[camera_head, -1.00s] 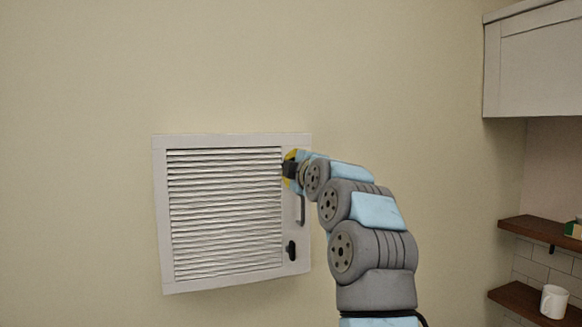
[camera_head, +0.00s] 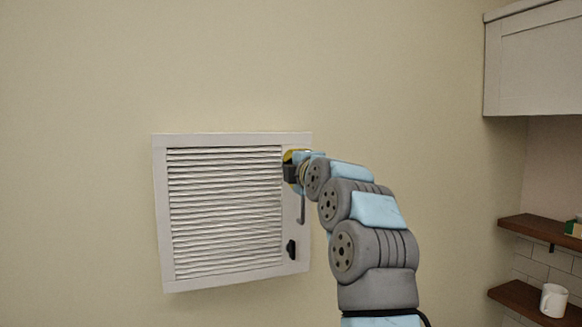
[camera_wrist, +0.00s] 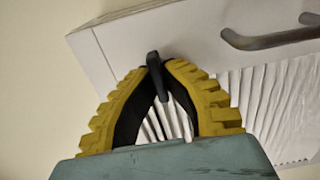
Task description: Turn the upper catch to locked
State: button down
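A white square panel (camera_head: 230,139) with a slatted or pleated middle is on the wall. The upper catch is a small black lever (camera_wrist: 155,70) near the panel's corner in the wrist view. In the head view my gripper hides it. My gripper (camera_wrist: 159,67) has its yellow-and-black fingertips closed on either side of the lever, which sticks out between them. My gripper (camera_head: 291,168) is at the panel's upper right edge in the head view. A second black catch (camera_head: 291,250) sits upright at the lower right of the panel.
A grey bar handle (camera_head: 302,208) is on the panel's right side, just below my gripper; it also shows in the wrist view (camera_wrist: 270,38). A wall cabinet (camera_head: 535,65) and wooden shelves (camera_head: 540,228) with a white mug (camera_head: 553,300) are far right. The wall around the panel is bare.

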jog(key=c, duration=1.2)
grip_release()
jog(key=shift+o, duration=0.2)
jog(key=v, duration=1.2)
